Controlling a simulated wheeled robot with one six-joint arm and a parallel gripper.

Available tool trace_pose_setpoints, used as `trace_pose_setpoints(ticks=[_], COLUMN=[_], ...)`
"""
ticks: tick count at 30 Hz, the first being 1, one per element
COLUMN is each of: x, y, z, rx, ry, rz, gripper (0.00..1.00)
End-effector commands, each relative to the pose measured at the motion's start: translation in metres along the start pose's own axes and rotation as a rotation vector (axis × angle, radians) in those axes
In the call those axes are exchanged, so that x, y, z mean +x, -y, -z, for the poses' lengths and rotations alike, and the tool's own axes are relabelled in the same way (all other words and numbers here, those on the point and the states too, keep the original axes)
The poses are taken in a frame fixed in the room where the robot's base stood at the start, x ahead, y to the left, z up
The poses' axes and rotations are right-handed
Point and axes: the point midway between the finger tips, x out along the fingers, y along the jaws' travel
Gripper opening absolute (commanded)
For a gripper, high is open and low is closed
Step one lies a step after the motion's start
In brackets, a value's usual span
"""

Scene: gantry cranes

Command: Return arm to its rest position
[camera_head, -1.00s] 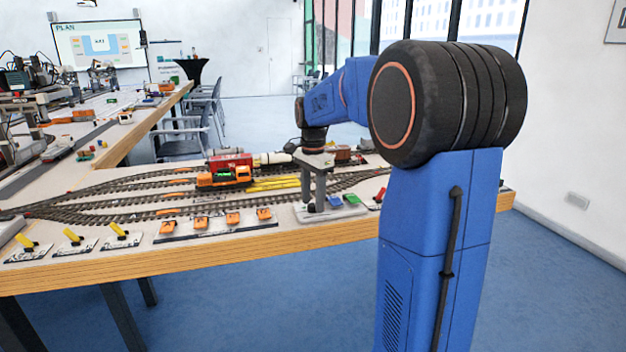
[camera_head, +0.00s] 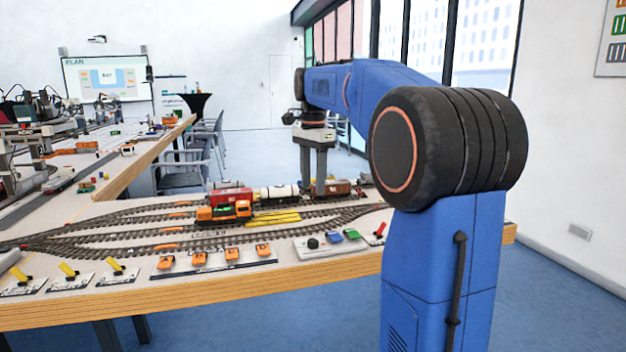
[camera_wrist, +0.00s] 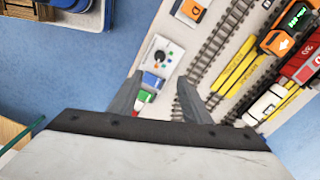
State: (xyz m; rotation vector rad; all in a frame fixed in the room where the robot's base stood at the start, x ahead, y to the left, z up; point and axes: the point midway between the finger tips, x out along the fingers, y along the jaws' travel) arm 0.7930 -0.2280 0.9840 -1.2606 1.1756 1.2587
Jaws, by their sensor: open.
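My gripper (camera_head: 316,185) hangs pointing down above the model railway table (camera_head: 180,283), in front of the brown wagon in the head view. In the wrist view my gripper (camera_wrist: 160,98) shows two grey fingers spread apart with nothing between them. My blue arm reaches forward from the right of the head view and bends down at the wrist.
An orange locomotive (camera_head: 224,211), a red wagon (camera_head: 230,196) and a white tank wagon (camera_head: 276,194) stand on the tracks. Yellow bars (camera_head: 275,217) lie beside them. Orange switches (camera_head: 200,259) line the front edge. Chairs (camera_head: 205,142) stand behind the table.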

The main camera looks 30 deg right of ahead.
Motion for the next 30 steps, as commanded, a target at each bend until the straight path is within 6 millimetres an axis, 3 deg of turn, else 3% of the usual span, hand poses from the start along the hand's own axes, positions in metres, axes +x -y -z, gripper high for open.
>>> trace_pose_setpoints(ticks=[20,25,30], x=[-0.005,-0.002,0.011], y=[-0.001,-0.017,-0.053], z=[-0.001,-0.017,-0.049], rx=[-0.004,-0.084,-0.270], ry=[0.000,-0.009,-0.033], rz=[0.001,0.023,0.069], gripper=[0.44,0.44,0.44])
